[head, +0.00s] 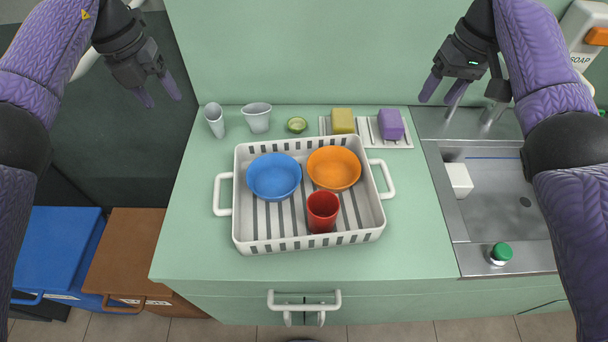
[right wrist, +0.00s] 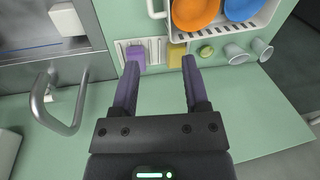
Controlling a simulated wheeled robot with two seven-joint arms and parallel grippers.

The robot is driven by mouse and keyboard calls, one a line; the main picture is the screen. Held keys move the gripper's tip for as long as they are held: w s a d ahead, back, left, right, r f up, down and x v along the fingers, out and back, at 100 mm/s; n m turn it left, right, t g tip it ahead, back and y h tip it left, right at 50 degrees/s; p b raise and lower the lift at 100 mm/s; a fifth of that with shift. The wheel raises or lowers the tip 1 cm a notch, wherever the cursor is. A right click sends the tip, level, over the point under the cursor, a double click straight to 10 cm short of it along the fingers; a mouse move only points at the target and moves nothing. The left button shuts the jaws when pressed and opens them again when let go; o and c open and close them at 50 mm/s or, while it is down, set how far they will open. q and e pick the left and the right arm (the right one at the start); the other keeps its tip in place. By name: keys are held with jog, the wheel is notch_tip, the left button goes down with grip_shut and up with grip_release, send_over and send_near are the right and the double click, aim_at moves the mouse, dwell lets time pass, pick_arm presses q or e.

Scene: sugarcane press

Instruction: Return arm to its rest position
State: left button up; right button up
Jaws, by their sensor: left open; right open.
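My left gripper (head: 158,92) is open and empty, held up at the upper left, left of the counter and over the dark floor area. My right gripper (head: 438,92) is open and empty, held up at the upper right near the faucet. In the right wrist view its two fingers (right wrist: 158,85) are spread apart with nothing between them but the counter surface below. Both arms are raised at the sides, clear of the objects on the counter.
A white dish rack (head: 240,205) holds a blue bowl (head: 274,176), an orange bowl (head: 334,168) and a red cup (head: 322,211). Behind it are two cups (head: 257,118), a lime half (head: 297,125), and yellow (head: 343,121) and purple (head: 391,124) sponges. A sink (head: 500,200) lies right.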

notch_tip(320, 180, up, 6)
jog(key=d+p, duration=0.1)
jog(key=p, duration=0.6)
jog(key=shift+s+p, duration=0.1)
jog(key=shift+p, duration=0.2)
notch_tip(320, 180, up, 6)
jog(key=p, duration=0.8)
